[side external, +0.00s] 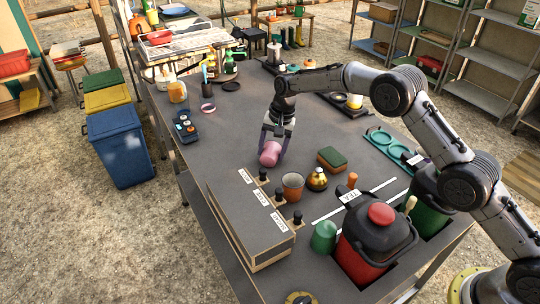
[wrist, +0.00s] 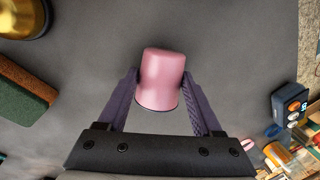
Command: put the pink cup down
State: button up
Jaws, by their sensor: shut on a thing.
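The pink cup (side external: 270,153) is between the fingers of my gripper (side external: 278,137), low over the grey tabletop (side external: 225,140). I cannot tell whether the cup touches the tabletop.
A green-brown sponge (side external: 331,159) and a gold round pot (side external: 317,179) stand to the right of the cup. A terracotta cup (side external: 293,186) and a labelled box (side external: 250,222) are nearer the front. The tabletop left of the cup is clear up to a dark blue device (side external: 185,127).

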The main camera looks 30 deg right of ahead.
aim_at(270, 148)
jog(key=shift+r, duration=0.45)
notch_tip(270, 148, up, 2)
jog(key=shift+r, duration=0.1)
jog(key=s+d+r, duration=0.3)
jog(key=s+r, duration=0.7)
jog(key=s, duration=0.3)
jog(key=s+d+f+n, duration=0.1)
jog(key=s+d, duration=0.1)
jog(key=d, duration=0.1)
jog(key=s+d+f+n, duration=0.1)
jog(key=s+d+n, duration=0.1)
jog(key=s+d, duration=0.1)
jog(key=s+d+f+n, duration=0.1)
jog(key=s+d, duration=0.1)
jog(key=d, duration=0.1)
jog(key=shift+s+d+f+n+g, duration=0.1)
jog(key=shift+s+d+n+g, duration=0.15)
jog(key=shift+n+g, duration=0.15)
jog(key=shift+s+a+f+n+y, duration=0.15)
jog(key=shift+s+n, duration=0.1)
jog(key=shift+n, duration=0.3)
jog(key=shift+s+d+f+n+y, duration=0.1)
jog(key=shift+s+f+n+y, duration=0.1)
jog(key=shift+n, duration=0.35)
jog(key=shift+a+n+g, duration=0.1)
jog(key=shift+n+g, duration=0.2)
jog(key=shift+n, duration=0.4)
